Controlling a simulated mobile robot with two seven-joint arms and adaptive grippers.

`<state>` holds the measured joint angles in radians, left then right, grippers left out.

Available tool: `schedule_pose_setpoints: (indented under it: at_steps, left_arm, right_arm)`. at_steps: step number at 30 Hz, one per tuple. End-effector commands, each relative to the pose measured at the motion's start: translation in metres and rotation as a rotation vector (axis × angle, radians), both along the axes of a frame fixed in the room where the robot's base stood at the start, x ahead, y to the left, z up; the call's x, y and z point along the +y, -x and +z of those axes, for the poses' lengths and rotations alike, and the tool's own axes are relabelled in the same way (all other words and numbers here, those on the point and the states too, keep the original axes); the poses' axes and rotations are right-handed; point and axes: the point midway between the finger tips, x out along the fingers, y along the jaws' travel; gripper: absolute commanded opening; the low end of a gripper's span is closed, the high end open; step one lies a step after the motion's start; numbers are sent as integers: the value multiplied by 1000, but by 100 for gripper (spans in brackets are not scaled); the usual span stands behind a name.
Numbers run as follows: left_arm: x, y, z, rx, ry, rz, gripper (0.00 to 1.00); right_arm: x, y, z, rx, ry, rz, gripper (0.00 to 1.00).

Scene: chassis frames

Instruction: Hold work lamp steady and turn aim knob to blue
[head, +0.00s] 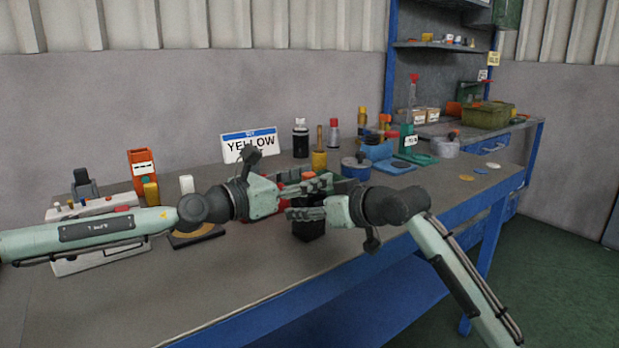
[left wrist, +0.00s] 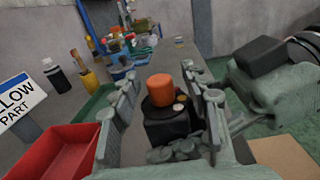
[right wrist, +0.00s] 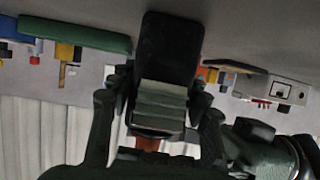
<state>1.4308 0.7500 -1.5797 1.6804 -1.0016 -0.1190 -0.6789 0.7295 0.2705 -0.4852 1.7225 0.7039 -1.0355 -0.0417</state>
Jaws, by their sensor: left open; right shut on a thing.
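The work lamp is a black box-shaped body (head: 309,230) on the bench, partly hidden behind my grippers. In the left wrist view its dark body (left wrist: 168,128) carries an orange knob (left wrist: 160,88) with small pale and reddish dots beside it. My left gripper (head: 328,184) is open, with its fingers on either side of the knob in the left wrist view (left wrist: 168,98); contact is not clear. My right gripper (head: 288,214) is shut on the lamp body, which also shows between its fingers in the right wrist view (right wrist: 165,50). No blue mark shows on the lamp.
A sign reading YELLOW (head: 249,145) stands behind the grippers. A red bin (left wrist: 62,150) is close beside my left gripper. Bottles (head: 300,140), an orange holder (head: 142,168) and a white device (head: 100,258) stand around. The front bench edge is clear.

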Motion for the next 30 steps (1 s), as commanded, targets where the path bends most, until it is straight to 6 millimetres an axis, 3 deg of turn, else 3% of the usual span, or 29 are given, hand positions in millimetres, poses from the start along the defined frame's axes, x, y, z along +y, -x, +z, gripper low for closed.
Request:
schedule_pose_setpoints:
  at_steps: [5,18,30]
  left_arm:
    - [15,11,0,1,1,2,46]
    - [80,68,-2,4,2,1,46]
    - [91,79,0,0,0,-1,46]
  right_arm:
    - [-1,0,-1,1,2,-2,7]
    - [-1,0,-1,2,3,-2,7]
    - [-1,0,-1,2,3,-2,7]
